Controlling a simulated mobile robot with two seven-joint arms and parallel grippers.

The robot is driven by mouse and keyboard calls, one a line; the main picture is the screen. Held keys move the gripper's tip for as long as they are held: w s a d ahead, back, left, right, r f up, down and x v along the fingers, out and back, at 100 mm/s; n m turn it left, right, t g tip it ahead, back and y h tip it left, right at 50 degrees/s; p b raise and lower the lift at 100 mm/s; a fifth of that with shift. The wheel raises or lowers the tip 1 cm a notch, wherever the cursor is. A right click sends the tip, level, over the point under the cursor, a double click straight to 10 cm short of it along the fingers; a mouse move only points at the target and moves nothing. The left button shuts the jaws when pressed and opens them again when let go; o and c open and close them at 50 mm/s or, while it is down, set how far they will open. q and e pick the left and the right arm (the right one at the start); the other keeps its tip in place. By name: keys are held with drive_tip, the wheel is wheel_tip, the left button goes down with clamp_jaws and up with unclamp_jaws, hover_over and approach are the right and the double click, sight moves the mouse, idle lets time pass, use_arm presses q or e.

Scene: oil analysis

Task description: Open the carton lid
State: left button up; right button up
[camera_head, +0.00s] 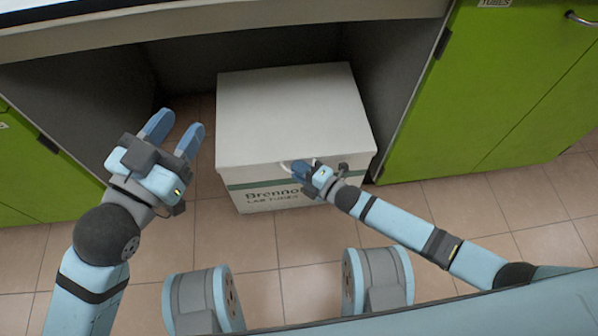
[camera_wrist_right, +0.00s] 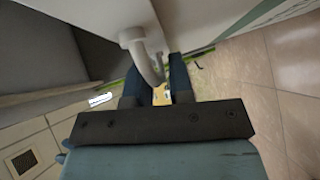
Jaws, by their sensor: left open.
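A white carton (camera_head: 302,182) with a green stripe and dark lettering stands on the floor in the recess under the counter. Its white lid (camera_head: 290,105) lies flat and closed on top. A white handle (camera_head: 287,166) is on the lid's front side; it shows as a curved bar in the right wrist view (camera_wrist_right: 139,50). My right gripper (camera_head: 299,170) is at the handle, its fingers close together on either side of the bar, seemingly shut on it. My left gripper (camera_head: 178,132) is open and empty, in the air left of the carton.
A grey counter edge (camera_head: 240,14) runs above the carton. Green cabinets stand on the right (camera_head: 490,90) and left (camera_head: 40,160), with grey recess walls beside the carton. Tiled floor (camera_head: 260,245) in front is clear.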

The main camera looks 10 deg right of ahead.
use_arm(q)
drive_tip(key=shift+r, duration=0.25)
